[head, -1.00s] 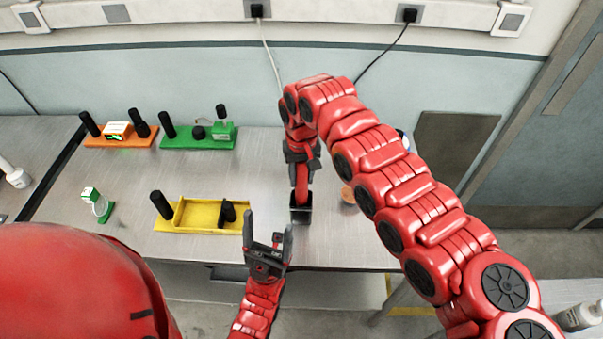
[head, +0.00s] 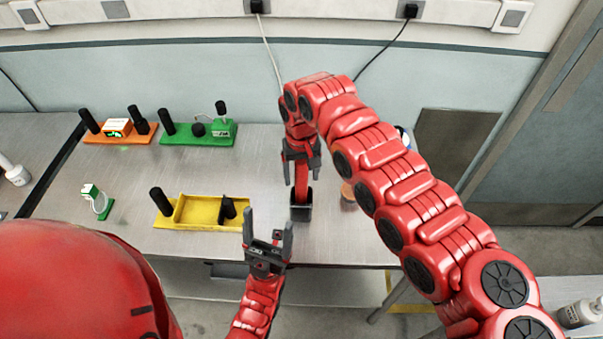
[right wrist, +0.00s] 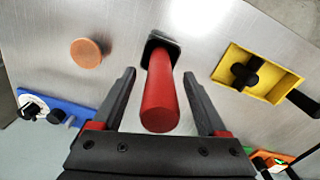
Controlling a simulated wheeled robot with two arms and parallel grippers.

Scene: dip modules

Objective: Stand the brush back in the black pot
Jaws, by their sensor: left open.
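The brush's red handle (head: 302,183) stands up from the black pot (head: 301,212) near the table's front edge. In the right wrist view the handle (right wrist: 160,98) rises from the pot's dark opening (right wrist: 160,42); the brush's lower end is hidden inside. My right gripper (right wrist: 159,75) is open, one finger on each side of the handle, with gaps between. In the head view it comes down over the handle from behind. My left gripper (head: 268,222) is open and empty, left of the pot and in front of it.
A yellow tray (head: 190,222) with black knobs lies left of the pot. A round orange-brown piece (right wrist: 86,52) and a blue board (right wrist: 70,108) lie on the pot's other side. Green (head: 185,141) and orange (head: 95,138) boards stand at the back left.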

